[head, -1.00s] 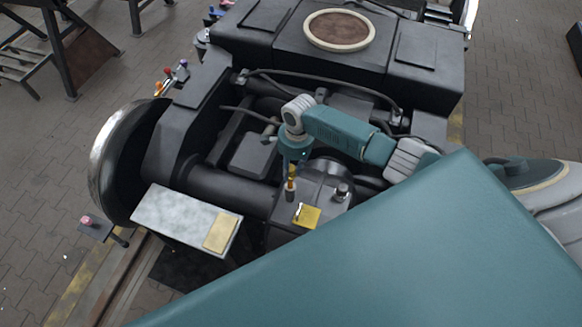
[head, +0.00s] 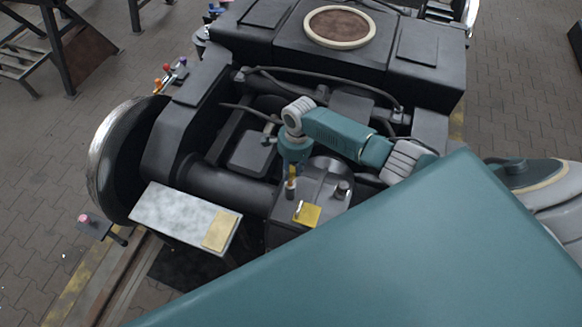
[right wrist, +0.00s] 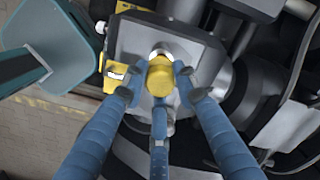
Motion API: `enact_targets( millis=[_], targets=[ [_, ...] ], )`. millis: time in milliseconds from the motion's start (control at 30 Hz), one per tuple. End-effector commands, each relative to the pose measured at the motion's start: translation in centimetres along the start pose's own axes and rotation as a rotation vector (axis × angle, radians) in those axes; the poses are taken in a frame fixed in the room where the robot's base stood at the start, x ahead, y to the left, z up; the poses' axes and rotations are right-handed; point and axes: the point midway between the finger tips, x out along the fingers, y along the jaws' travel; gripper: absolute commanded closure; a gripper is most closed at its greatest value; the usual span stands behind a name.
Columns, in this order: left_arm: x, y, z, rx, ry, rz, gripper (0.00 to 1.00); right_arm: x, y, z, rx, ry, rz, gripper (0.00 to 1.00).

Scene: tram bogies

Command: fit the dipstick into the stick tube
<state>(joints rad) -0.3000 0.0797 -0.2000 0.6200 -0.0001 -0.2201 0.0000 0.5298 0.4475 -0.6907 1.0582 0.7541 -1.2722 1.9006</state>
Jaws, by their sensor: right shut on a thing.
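The dipstick shows as a yellow knob (right wrist: 161,76) between the blue fingers of my right gripper (right wrist: 160,90) in the right wrist view. The gripper is shut on it. In the head view my right gripper (head: 293,168) points down over the grey gearbox housing (head: 325,186), with a bit of yellow at its fingers. The stick tube (head: 290,188) is a short upright stub on the housing right under the gripper. The knob appears in line with the tube; the stick's lower part is hidden, so I cannot tell how deep it sits. My left gripper is out of view.
A yellow plate (head: 307,214) lies on the housing beside the tube, and a dark cap (head: 342,189) stands to the right. A pale tray with a tan patch (head: 170,212) is at left. Hoses and the bogie frame (head: 240,60) surround my arm.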

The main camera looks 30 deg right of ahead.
Motion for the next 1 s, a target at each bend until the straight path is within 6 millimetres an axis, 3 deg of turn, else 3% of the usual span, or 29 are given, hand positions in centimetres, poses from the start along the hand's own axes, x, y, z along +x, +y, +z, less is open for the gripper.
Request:
enact_targets(
  millis=[1000],
  targets=[
    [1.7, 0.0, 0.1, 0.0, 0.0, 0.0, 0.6, 2.6, 0.0, -0.2, 0.0, -0.001, 0.0, 1.0]
  ],
)
